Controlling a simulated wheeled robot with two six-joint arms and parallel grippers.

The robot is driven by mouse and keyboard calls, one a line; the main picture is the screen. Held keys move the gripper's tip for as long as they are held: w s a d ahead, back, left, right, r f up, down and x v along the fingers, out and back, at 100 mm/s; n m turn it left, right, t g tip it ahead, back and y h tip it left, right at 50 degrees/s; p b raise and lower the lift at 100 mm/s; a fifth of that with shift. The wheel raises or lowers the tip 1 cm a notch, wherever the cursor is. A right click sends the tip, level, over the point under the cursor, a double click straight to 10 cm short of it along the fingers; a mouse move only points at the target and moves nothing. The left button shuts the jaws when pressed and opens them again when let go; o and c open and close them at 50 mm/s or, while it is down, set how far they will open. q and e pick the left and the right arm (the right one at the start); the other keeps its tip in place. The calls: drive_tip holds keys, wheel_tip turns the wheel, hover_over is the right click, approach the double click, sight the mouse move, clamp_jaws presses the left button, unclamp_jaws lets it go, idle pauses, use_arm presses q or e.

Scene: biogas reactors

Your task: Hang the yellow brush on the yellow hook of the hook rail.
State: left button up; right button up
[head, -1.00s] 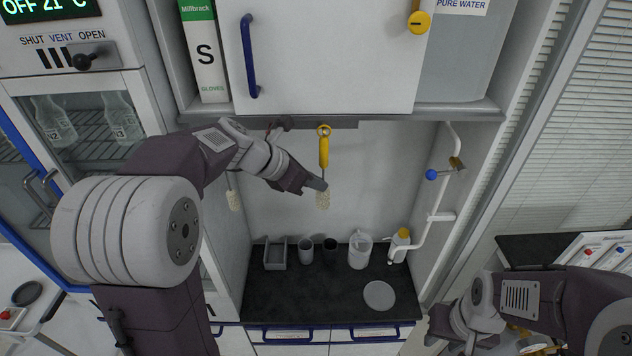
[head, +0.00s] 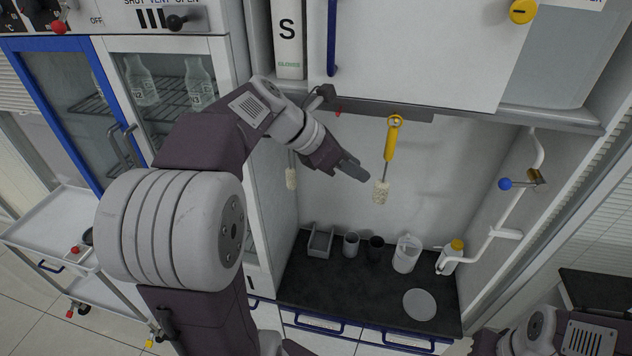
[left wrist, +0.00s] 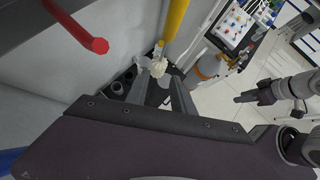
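The yellow brush (head: 390,140) hangs nearly upright below the hook rail (head: 420,115), its ring at the rail's underside and its pale bristle head at the bottom. The ring appears to be on the yellow hook; the exact contact is too small to tell. My left gripper (head: 366,174) is just left of the bristle head, apart from it. In the left wrist view its fingers (left wrist: 160,98) are spread with nothing between them; the yellow handle (left wrist: 175,18) is beyond. A red hook (head: 338,113) shows left on the rail. My right gripper (left wrist: 243,98) is away from the rail, its fingers unclear.
Another pale-headed brush (head: 291,178) hangs to the left, partly behind my arm. The black counter (head: 350,290) below holds a grey tray, cups, a jug, a yellow-capped bottle and a disc.

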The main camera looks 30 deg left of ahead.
use_arm(q)
drive_tip(key=s+a+b, duration=0.3)
drive_tip(key=s+a, duration=0.3)
drive_tip(key=s, duration=0.1)
drive_tip(key=shift+s+a, duration=0.15)
drive_tip(key=shift+a, duration=0.05)
drive_tip(key=shift+d+f, duration=0.1)
drive_tip(key=shift+f, duration=0.05)
